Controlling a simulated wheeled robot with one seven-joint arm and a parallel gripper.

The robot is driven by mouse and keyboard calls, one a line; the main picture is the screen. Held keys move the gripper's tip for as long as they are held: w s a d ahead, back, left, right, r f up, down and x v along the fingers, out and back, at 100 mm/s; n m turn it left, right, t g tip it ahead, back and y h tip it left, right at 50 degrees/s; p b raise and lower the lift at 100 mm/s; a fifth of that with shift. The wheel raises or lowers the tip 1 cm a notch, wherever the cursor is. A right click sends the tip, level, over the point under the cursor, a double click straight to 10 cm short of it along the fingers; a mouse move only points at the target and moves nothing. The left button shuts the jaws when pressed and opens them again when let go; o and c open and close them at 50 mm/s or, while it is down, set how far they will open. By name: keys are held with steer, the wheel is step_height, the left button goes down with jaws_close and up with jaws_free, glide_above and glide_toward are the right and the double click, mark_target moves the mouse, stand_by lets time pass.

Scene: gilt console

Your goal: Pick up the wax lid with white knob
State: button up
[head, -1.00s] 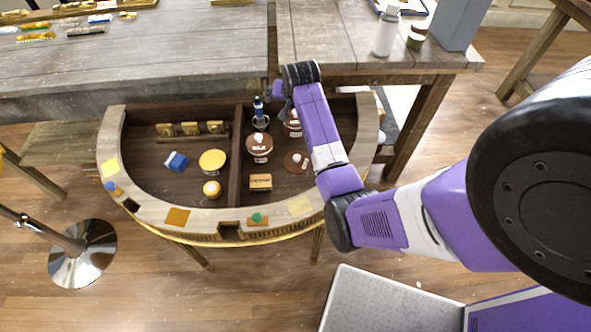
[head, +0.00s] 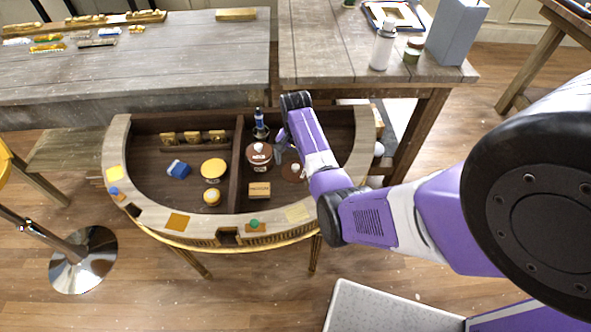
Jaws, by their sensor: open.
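A flat dark brown lid with a white knob (head: 294,173) lies on the floor of the console's right compartment, its right side partly hidden by my arm. A taller, round brown jar with a white knob on top (head: 259,154) stands just left of it. My gripper (head: 280,153) is small in the picture and points down between the jar and the flat lid, slightly behind the lid. It is open with nothing seen in it. I cannot tell its exact height or whether it touches either thing.
The curved console rim (head: 205,225) and a central divider (head: 238,160) bound the compartment. A blue-topped bottle (head: 260,122) stands behind the jar, and a tan box (head: 260,190) lies in front. The left compartment holds a yellow-topped round container (head: 213,168) and a blue block (head: 178,169).

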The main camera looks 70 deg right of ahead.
steer(key=shift+f, duration=0.95)
steer(key=c, duration=1.2)
steer(key=shift+c, duration=0.2)
steer(key=shift+r, duration=0.15)
